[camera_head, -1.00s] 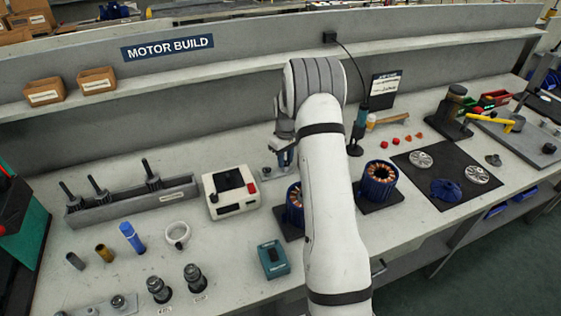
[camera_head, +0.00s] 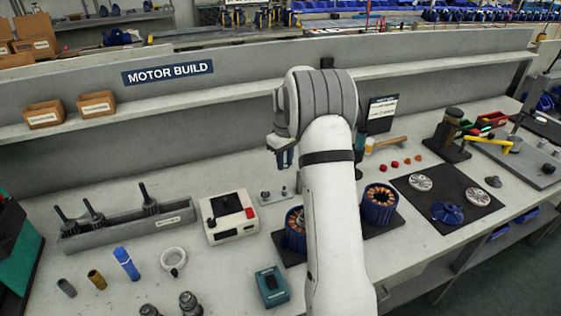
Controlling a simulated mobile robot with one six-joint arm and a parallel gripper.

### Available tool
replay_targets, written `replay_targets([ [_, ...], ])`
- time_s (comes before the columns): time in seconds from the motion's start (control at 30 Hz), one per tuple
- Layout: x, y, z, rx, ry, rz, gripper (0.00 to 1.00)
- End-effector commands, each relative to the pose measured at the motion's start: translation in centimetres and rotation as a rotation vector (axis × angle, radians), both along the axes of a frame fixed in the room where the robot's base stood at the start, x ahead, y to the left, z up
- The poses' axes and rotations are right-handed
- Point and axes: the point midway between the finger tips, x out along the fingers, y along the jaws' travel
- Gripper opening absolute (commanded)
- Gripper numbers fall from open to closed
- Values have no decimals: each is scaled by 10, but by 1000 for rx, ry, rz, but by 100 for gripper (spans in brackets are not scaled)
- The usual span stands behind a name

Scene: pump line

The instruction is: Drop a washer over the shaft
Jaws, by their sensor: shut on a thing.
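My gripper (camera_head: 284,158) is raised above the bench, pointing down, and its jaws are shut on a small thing. I take this to be the washer, but it is too small to make out. A small grey plate (camera_head: 275,197) with short upright pins lies on the bench below my gripper; I cannot tell whether washers are on it. Dark upright shafts (camera_head: 145,195) stand in a long grey rack (camera_head: 120,233) at the left, apart from my gripper. I cannot tell which shaft the task means.
A white device (camera_head: 229,217) with a red button stands left of the plate. Two copper-wound stators, one at right (camera_head: 380,203), flank my arm, which partly hides the left one. A black mat (camera_head: 478,202) holds metal and blue parts. A shelf (camera_head: 200,99) runs behind.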

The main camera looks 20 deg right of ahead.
Motion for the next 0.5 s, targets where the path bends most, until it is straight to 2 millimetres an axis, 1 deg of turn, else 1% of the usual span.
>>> replay_targets([
  [0.03,-7,0,10,-1,-3,-1,13],
  [0.07,-12,0,14,-1,-3,-1,13],
  [0.17,-37,2,33,-2,-1,-1,13],
  [0.27,-71,5,54,-3,0,-1,13],
  [0.3,-86,7,61,-3,1,-1,13],
  [0.37,-108,9,71,-5,2,-2,13],
  [0.4,-122,11,76,-5,2,-2,13],
  [0.5,-153,16,87,-5,2,-2,13],
])
